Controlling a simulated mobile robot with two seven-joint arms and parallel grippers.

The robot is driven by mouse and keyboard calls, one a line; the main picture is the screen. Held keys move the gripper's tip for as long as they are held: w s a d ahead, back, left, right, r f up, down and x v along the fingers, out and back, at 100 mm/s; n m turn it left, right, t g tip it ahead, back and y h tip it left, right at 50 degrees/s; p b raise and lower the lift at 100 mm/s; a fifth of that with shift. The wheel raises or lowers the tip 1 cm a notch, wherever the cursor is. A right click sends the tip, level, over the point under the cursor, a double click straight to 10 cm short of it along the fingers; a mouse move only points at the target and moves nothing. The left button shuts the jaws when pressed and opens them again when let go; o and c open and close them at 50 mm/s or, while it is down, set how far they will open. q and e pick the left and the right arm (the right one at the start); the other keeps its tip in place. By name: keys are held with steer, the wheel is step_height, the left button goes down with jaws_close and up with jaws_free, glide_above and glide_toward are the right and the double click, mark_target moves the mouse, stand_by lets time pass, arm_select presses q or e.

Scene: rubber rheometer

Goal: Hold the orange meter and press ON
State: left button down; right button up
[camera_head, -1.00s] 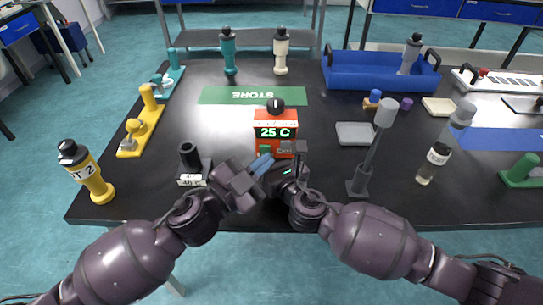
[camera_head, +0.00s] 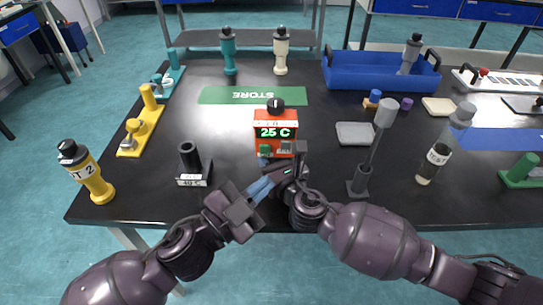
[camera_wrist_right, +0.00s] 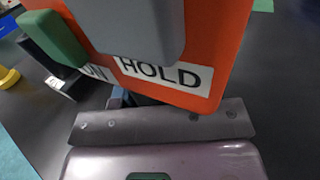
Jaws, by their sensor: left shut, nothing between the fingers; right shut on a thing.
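The orange meter (camera_head: 275,124) stands upright on the black table, with a dark knob on top and a lit display reading 25 C. A green button (camera_head: 265,150) and a grey button (camera_head: 286,147) are low on its front. My right gripper (camera_head: 290,160) is shut on the meter at its lower front. The right wrist view shows the orange face (camera_wrist_right: 225,45) close up, with a HOLD label, a partly hidden ON label and the green button (camera_wrist_right: 52,37). My left gripper (camera_head: 262,187) is shut and empty, its blue fingers below and apart from the meter.
A dark holder labelled 40 C (camera_head: 191,164) stands left of the meter. A grey stand (camera_head: 360,180) is close to my right arm, with a TEST bottle (camera_head: 434,163) beyond it. A green STORE mat (camera_head: 252,96) lies behind the meter.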

stand_by(0.4)
steer(key=o, duration=1.1)
